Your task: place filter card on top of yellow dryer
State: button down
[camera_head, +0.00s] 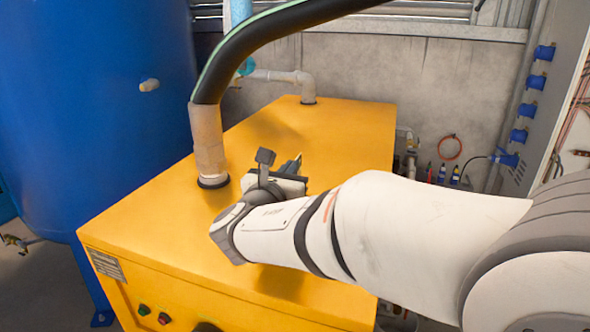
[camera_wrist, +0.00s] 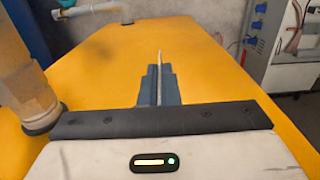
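The yellow dryer (camera_head: 330,140) is a large box with a flat top, and its top also fills much of the wrist view (camera_wrist: 215,75). My gripper (camera_head: 292,165) is over the dryer's top, with its fingers (camera_wrist: 159,85) pointing towards the back. In the wrist view the fingers are close together on a thin, pale strip seen edge-on, which I take to be the filter card (camera_wrist: 159,60). It sticks out past the fingertips.
A pipe with a black hose (camera_head: 208,140) rises from the dryer's top left of my gripper. A thinner pipe (camera_head: 308,90) enters at the back. A blue tank (camera_head: 90,110) stands at left, an electrical cabinet (camera_head: 565,90) at right. The dryer's top around the gripper is clear.

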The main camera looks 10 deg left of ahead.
jog(key=c, duration=1.7)
grip_release()
jog(key=shift+r, duration=0.15)
jog(key=s, duration=0.8)
jog(key=s+a, duration=0.1)
jog(key=s, duration=0.3)
